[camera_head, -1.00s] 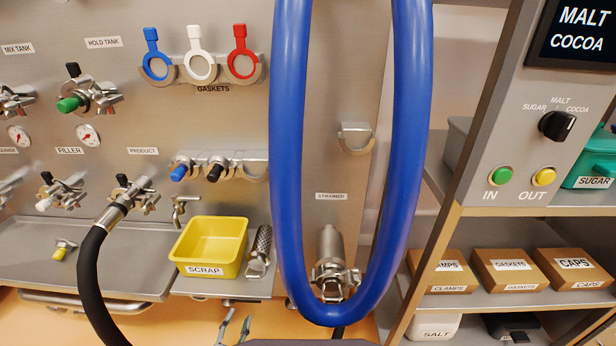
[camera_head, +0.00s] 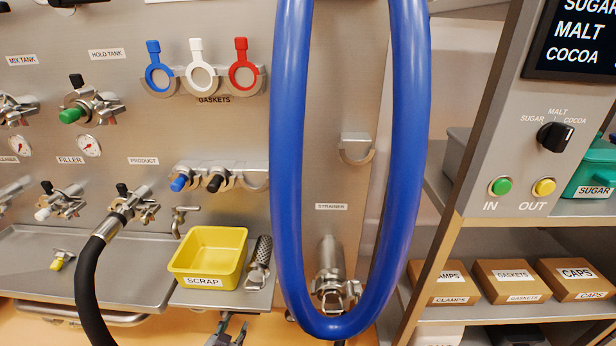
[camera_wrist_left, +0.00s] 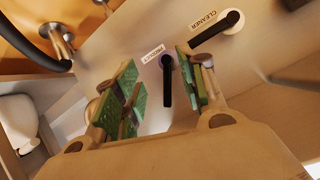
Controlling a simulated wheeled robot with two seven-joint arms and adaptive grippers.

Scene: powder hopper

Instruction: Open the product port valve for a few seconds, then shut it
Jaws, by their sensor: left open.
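In the left wrist view, a black lever (camera_wrist_left: 168,90) hangs from a round hub beside a PRODUCT label (camera_wrist_left: 158,50). My left gripper (camera_wrist_left: 158,72) is open, with one green-padded finger on each side of this lever. The lever is close to the right finger; I cannot tell whether they touch. In the head view, my left gripper (camera_head: 228,332) shows at the bottom edge, below the bench front, and the lever is out of sight. The PRODUCT port fitting (camera_head: 128,200) on the wall panel carries a black hose (camera_head: 88,275). My right gripper is not in view.
A second black lever (camera_wrist_left: 230,20) by a CLEANER label is nearby in the wrist view. In the head view, a yellow SCRAP bin (camera_head: 208,256) stands on the bench ledge above my gripper. A thick blue hose loop (camera_head: 287,180) hangs to its right.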

